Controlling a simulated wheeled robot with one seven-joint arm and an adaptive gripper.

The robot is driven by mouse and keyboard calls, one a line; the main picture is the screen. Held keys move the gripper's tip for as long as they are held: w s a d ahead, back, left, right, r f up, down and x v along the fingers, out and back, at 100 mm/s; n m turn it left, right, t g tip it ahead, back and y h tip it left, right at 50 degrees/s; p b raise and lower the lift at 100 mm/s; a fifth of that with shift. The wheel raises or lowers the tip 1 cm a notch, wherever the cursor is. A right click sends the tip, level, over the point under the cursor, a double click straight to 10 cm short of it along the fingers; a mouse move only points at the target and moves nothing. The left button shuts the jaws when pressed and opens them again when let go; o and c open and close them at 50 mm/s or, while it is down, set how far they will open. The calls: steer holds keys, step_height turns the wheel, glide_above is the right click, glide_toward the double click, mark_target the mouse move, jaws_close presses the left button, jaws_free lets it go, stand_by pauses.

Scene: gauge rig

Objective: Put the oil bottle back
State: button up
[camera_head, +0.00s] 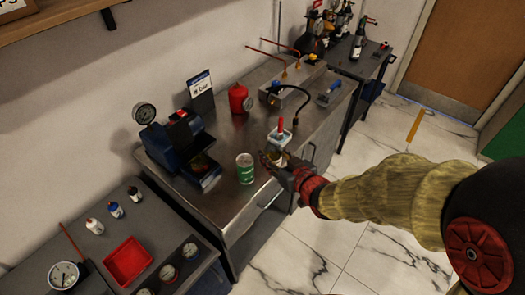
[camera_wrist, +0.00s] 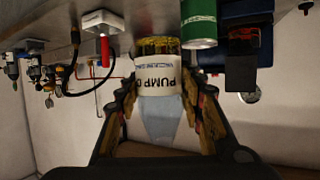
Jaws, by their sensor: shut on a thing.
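The oil bottle (camera_wrist: 158,78) is clear with a white label reading "PUMP O", amber oil at its base and a tapered top. In the wrist view, where the scene appears upside down, it sits between the two fingers of my gripper (camera_wrist: 162,108). The fingers are shut on it. In the head view my gripper (camera_head: 274,160) is at the bench's front edge, right of the green can, and mostly hides the bottle. I cannot tell whether the bottle's base touches the bench.
A green can (camera_head: 245,168) stands close left of my gripper; it also shows in the wrist view (camera_wrist: 198,24). A white box with a red handle (camera_head: 279,138) is just behind. A blue pump (camera_head: 170,150), a red canister (camera_head: 238,99) and a metal bench (camera_head: 225,128) surround it. Another bench with bottles is at the back.

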steer(key=shift+s+a+r, duration=0.1)
steer(key=shift+a+r, duration=0.1)
steer(key=shift+r, duration=0.35)
steer(key=shift+s+a+r, duration=0.1)
steer(key=shift+a+r, duration=0.05)
steer(key=shift+r, duration=0.35)
steer(key=w+a+f+b, duration=0.1)
steer(key=w+f, duration=0.2)
steer(key=w, duration=0.1)
steer(key=w+f+b, duration=0.2)
steer(key=w+f, duration=0.1)
steer(key=w, duration=0.1)
steer(key=w+a+f+b, duration=0.1)
steer(key=w+f, duration=0.2)
steer(key=w, duration=0.2)
steer(key=shift+w+a+f+b, duration=0.1)
steer(key=shift+a+f+b, duration=0.2)
steer(key=shift+b, duration=0.1)
steer(key=shift+w+f, duration=0.2)
steer(key=shift+f, duration=0.05)
steer(key=shift+f+b, duration=0.9)
steer(key=shift+f, duration=0.5)
steer(key=shift+f, duration=0.1)
steer(key=o, duration=1.2)
steer(key=shift+o, duration=0.3)
